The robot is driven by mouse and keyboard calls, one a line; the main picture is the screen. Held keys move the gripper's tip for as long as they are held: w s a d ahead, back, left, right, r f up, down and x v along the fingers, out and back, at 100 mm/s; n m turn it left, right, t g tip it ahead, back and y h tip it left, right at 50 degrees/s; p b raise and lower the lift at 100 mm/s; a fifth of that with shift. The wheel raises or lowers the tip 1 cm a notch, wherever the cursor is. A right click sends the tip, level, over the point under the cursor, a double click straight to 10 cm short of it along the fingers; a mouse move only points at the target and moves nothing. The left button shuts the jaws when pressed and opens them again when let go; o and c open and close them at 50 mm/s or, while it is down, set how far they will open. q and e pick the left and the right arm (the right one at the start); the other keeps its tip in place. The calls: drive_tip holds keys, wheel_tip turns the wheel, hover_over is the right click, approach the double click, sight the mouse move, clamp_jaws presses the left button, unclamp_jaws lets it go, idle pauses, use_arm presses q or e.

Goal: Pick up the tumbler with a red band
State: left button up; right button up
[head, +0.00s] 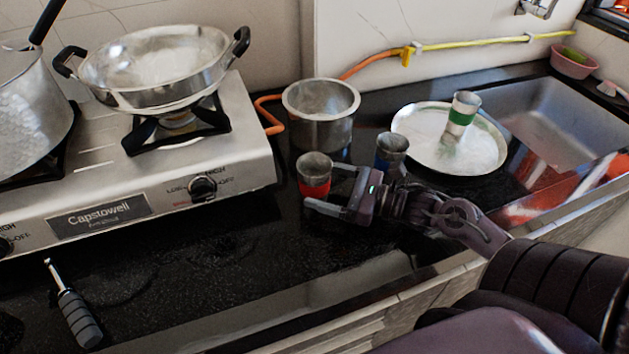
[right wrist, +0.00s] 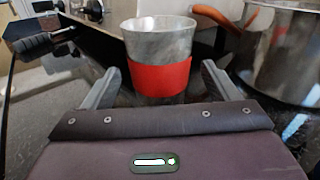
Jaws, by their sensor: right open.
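In the right wrist view the red-banded tumbler (right wrist: 160,68) stands straight ahead, between and just beyond the open fingertips (right wrist: 158,85). I cannot tell whether the fingers touch it. My left gripper is not in view.
A blue-banded tumbler (head: 391,152) stands close behind my right gripper. A green-banded tumbler (head: 461,115) stands on a round metal plate (head: 420,140). A steel pot (head: 320,118) is behind the red-banded tumbler. The stove (head: 240,150) is left; the front counter is mostly clear.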

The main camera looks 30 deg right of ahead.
sight(313, 183)
drive_tip(key=x, duration=0.3)
drive_tip(key=shift+s+f, duration=0.1)
drive_tip(key=shift+s+d, duration=0.1)
drive_tip(key=shift+s, duration=0.05)
drive_tip(key=shift+c, duration=0.5)
drive_tip(key=shift+s, duration=0.1)
drive_tip(key=c, duration=0.7)
drive_tip(key=shift+d, duration=0.1)
drive_tip(key=shift+c, duration=1.3)
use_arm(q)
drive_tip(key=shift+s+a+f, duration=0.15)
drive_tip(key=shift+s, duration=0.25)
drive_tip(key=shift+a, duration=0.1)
use_arm(e)
drive_tip(key=shift+w, duration=0.25)
